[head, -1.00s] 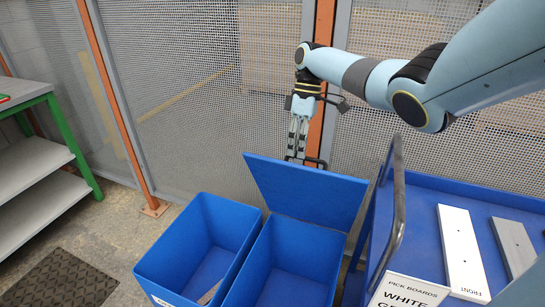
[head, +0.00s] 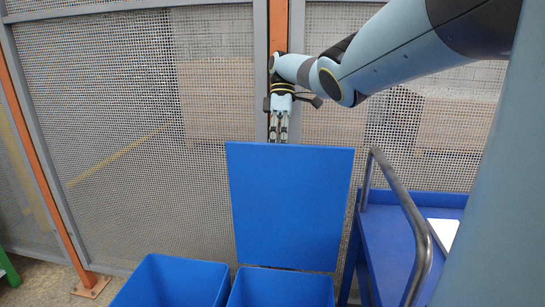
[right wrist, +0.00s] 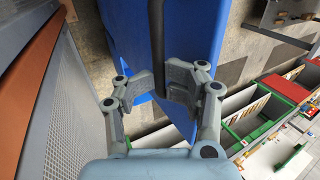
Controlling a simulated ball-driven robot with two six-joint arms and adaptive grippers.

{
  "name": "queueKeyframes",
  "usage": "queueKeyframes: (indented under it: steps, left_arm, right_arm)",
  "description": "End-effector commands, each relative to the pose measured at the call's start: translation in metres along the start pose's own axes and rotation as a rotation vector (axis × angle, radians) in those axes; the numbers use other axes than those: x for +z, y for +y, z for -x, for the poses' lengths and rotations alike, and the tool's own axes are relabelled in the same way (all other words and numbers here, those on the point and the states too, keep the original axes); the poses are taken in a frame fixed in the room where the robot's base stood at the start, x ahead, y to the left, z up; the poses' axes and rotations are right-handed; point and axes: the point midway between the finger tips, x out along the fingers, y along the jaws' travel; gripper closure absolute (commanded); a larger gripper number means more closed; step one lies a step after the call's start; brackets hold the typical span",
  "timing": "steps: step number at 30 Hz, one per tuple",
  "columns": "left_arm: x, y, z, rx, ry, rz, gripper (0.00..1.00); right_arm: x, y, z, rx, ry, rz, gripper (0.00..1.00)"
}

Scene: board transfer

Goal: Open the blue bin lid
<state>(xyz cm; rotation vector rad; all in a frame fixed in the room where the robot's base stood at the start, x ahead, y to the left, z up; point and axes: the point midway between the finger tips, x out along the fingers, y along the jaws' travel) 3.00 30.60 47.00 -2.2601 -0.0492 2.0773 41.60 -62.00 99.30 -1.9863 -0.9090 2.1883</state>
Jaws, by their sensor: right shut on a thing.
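The blue bin lid (head: 290,205) stands raised, nearly upright, at the back edge of the right blue bin (head: 282,287), whose opening shows. My right gripper (head: 279,138) is at the lid's top edge, with its fingertips partly hidden behind it. In the right wrist view, the gripper (right wrist: 160,88) is shut on the dark bar handle (right wrist: 157,40) of the lid (right wrist: 190,30). My left gripper is not in view.
A second blue bin (head: 172,282), open, stands left of the lidded one. A blue cart (head: 385,235) with a grey rail (head: 412,220) and a white board (head: 443,234) stands at right. A mesh fence (head: 130,130) with an orange post is close behind the lid.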

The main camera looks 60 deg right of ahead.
Motion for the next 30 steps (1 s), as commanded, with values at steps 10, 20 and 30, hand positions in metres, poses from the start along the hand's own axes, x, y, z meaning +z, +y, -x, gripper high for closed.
queueKeyframes:
  steps: [10,20,30]
  left_arm:
    - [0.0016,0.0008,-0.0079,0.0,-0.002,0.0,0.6]
    - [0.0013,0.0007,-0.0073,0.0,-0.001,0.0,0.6]
    - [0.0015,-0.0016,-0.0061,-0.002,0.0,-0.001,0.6]
  right_arm:
    - [0.0039,0.0048,0.0007,-0.015,-0.002,-0.007,1.0]
    - [0.0037,0.0042,0.0027,-0.014,0.001,-0.006,0.71]
    - [0.0028,0.0034,0.0038,-0.013,0.003,-0.003,0.66]
